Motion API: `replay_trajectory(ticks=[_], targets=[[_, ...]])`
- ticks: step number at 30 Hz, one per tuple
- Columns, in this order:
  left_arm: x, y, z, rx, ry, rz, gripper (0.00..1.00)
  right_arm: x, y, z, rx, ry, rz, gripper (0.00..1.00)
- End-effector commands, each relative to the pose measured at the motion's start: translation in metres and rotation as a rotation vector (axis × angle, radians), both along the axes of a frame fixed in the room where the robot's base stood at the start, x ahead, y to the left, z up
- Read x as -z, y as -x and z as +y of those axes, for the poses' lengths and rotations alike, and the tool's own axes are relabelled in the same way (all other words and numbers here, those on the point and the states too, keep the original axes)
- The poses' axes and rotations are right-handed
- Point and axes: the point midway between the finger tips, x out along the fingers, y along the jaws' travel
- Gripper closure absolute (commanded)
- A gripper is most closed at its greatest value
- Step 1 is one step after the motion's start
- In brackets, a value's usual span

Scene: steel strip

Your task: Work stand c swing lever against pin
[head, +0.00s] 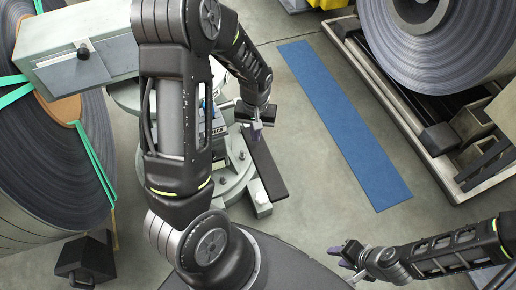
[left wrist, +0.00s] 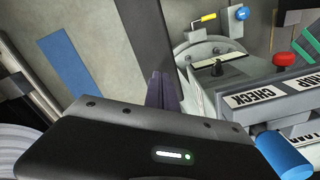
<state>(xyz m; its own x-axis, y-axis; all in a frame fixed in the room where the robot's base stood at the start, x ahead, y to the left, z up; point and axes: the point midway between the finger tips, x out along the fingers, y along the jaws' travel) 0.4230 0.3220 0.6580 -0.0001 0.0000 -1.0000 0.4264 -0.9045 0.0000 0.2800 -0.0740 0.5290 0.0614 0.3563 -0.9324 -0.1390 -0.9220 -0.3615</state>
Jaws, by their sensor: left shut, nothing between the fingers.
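The grey work stand (head: 238,180) with a round base stands in the middle of the head view, partly hidden by my left arm. My left gripper (head: 256,131) is beside its upper part, fingers pointing down. In the left wrist view my left gripper (left wrist: 160,90) is shut and empty, left of the stand's labelled panel (left wrist: 258,100). A blue ball knob (left wrist: 241,12) and a yellow handle (left wrist: 208,17) show at the top there. I cannot tell which part is the lever; no pin can be made out. My right gripper (head: 348,256) is at lower right, away from the stand.
The stand also carries a red button (left wrist: 284,60) and a blue cylinder (left wrist: 283,153). A large steel coil (head: 25,130) stands at left, another coil (head: 425,35) at upper right. A blue strip (head: 345,125) lies on clear grey floor between stand and right-hand machine.

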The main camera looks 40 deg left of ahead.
Motion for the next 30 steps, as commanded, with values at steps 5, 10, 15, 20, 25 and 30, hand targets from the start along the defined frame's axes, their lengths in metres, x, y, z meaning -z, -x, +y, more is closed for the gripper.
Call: replay_trajectory(ticks=[5, 10, 15, 20, 25, 30], targets=[[0.000, 0.000, 0.000, 0.000, 0.000, 0.000, 1.00, 0.000, 0.000, 0.000, 0.000, 0.000, 0.000, 0.64], [0.001, 0.000, 0.000, 0.000, 0.000, 0.000, 1.00, 0.001, 0.000, 0.000, 0.000, 0.000, 0.000, 0.64], [0.013, 0.000, 0.000, 0.000, 0.000, 0.001, 1.00, 0.011, 0.000, 0.000, 0.000, 0.000, 0.000, 0.64], [0.034, 0.000, 0.000, 0.000, 0.000, 0.001, 1.00, 0.028, 0.000, 0.000, -0.001, 0.000, 0.000, 0.64], [0.054, 0.000, 0.000, -0.001, 0.000, 0.000, 1.00, 0.044, 0.000, 0.000, -0.002, 0.001, -0.001, 0.64], [0.075, 0.001, 0.000, 0.000, 0.000, 0.002, 1.00, 0.060, 0.000, 0.000, -0.002, 0.001, -0.001, 0.64]])
